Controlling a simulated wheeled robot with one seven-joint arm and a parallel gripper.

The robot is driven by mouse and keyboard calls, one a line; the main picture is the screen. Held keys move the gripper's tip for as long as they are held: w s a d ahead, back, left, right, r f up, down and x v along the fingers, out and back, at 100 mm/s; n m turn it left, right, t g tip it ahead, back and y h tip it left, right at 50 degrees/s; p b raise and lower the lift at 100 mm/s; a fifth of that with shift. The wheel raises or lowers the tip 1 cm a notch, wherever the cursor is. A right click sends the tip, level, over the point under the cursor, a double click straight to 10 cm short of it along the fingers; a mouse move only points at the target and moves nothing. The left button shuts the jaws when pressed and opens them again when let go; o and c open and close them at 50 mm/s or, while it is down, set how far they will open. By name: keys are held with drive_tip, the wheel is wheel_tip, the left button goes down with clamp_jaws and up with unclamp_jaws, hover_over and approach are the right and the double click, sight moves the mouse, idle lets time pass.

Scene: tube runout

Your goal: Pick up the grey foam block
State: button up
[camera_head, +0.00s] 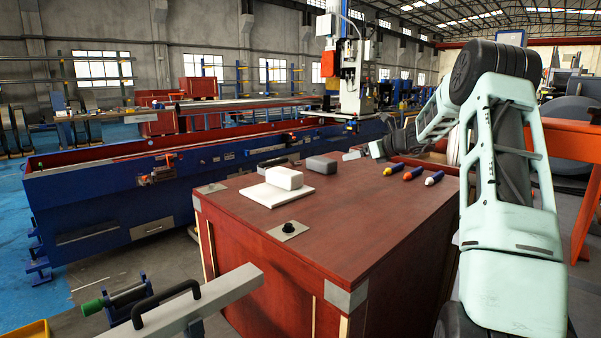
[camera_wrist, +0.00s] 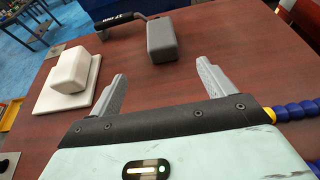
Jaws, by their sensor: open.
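The grey foam block (camera_head: 321,164) lies on the red-brown table top (camera_head: 345,220), behind and to the right of a white block. In the wrist view the grey block (camera_wrist: 162,40) lies ahead of my gripper (camera_wrist: 162,78), roughly in line with the gap between the fingers. The two fingers are wide apart with only bare table between them. The fingers do not touch the block. In the head view my gripper (camera_head: 352,155) is small, at the end of my arm, just right of the grey block.
A white block (camera_head: 285,178) rests on a white plate (camera_head: 277,194) left of the grey block. A black-handled item (camera_wrist: 118,21) lies beyond it. Several coloured-tipped pieces (camera_head: 413,173) lie to the right. A black knob (camera_head: 288,228) sits near the left edge. The front table top is clear.

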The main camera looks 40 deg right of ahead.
sight(322, 163)
drive_tip(key=x, duration=1.7)
drive_tip(key=shift+w+d+r, duration=0.1)
drive_tip(key=shift+w+d, duration=0.05)
drive_tip(key=shift+d, duration=0.05)
drive_tip(key=c, duration=1.1)
